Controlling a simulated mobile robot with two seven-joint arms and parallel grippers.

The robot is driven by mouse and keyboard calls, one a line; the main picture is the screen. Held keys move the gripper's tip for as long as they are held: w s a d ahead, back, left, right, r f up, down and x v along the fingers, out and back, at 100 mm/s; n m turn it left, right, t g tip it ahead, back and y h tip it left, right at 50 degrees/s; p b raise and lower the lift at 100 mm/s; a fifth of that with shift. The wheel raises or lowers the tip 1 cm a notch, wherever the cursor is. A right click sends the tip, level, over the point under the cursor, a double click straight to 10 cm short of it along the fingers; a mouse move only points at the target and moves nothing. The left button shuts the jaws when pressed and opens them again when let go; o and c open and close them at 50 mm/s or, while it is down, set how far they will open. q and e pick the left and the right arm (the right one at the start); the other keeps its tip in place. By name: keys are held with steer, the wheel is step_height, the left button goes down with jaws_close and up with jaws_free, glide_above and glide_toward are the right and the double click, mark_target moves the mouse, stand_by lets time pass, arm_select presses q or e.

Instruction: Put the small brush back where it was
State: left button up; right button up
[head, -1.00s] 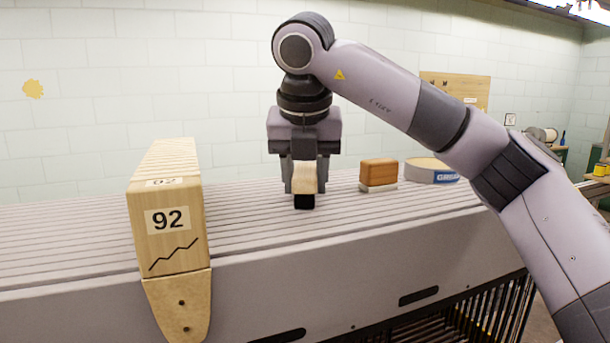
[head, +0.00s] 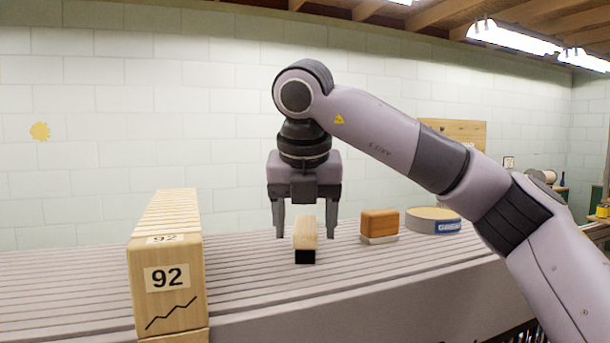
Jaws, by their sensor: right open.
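The small brush (head: 305,236), with a pale wooden back and a dark end facing me, rests on the ribbed grey surface (head: 400,262). My right gripper (head: 304,236) is open above it, its two fingers apart on either side of the brush. A gap shows between each finger and the brush. My left gripper is not in view.
A brown block with a pale base (head: 379,226) stands right of the brush, and a round tin with a blue label (head: 434,221) is beyond it. A row of wooden pieces marked 92 (head: 167,280) stands at the left. Bare ribbed surface lies between.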

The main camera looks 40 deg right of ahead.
steer(key=v, duration=1)
steer(key=shift+r, duration=0.25)
steer(key=shift+s, duration=0.1)
